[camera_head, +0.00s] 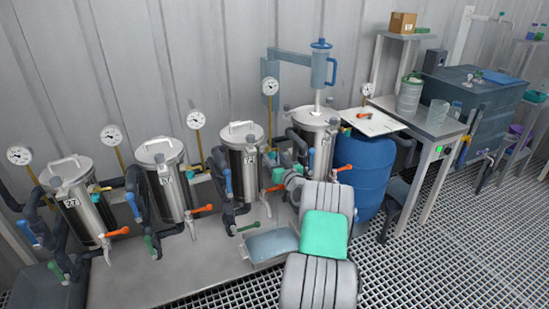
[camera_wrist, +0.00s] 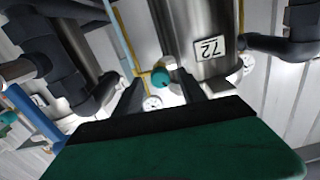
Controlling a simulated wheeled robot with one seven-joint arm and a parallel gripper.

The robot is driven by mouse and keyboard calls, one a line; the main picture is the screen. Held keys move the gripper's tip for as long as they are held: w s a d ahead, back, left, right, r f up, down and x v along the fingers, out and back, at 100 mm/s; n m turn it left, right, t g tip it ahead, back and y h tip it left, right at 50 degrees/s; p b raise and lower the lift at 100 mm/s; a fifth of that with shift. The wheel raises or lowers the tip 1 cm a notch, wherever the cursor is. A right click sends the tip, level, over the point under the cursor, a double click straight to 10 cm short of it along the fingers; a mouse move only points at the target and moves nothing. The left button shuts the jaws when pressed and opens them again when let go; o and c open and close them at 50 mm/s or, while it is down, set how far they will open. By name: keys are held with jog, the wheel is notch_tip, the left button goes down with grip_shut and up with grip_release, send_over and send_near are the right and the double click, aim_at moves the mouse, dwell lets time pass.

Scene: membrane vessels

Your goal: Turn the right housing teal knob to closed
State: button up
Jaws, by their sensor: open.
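The right housing (camera_head: 318,128) is a steel vessel at the right end of the row. It shows in the wrist view as a steel cylinder (camera_wrist: 185,30) with a tag reading 72. A round teal knob (camera_wrist: 161,77) sits at the cylinder's lower end, by a yellow tube. My gripper (camera_wrist: 160,92) is open, its two dark fingers pointing toward the housing with the knob seen between their tips. I cannot tell whether they touch it. In the head view my arm hides the gripper's fingers and most of the housing's lower part.
Three similar vessels (camera_head: 72,195) with gauges, dark pipes and coloured levers stand to the left. A blue barrel (camera_head: 368,175) and a metal table (camera_head: 440,122) stand to the right. A shallow tray (camera_head: 270,245) lies beside my arm. The grating floor (camera_head: 450,240) at right is clear.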

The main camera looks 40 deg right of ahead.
jog(key=shift+w, duration=0.1)
jog(key=shift+c, duration=0.2)
grip_shut()
dwell(0.4)
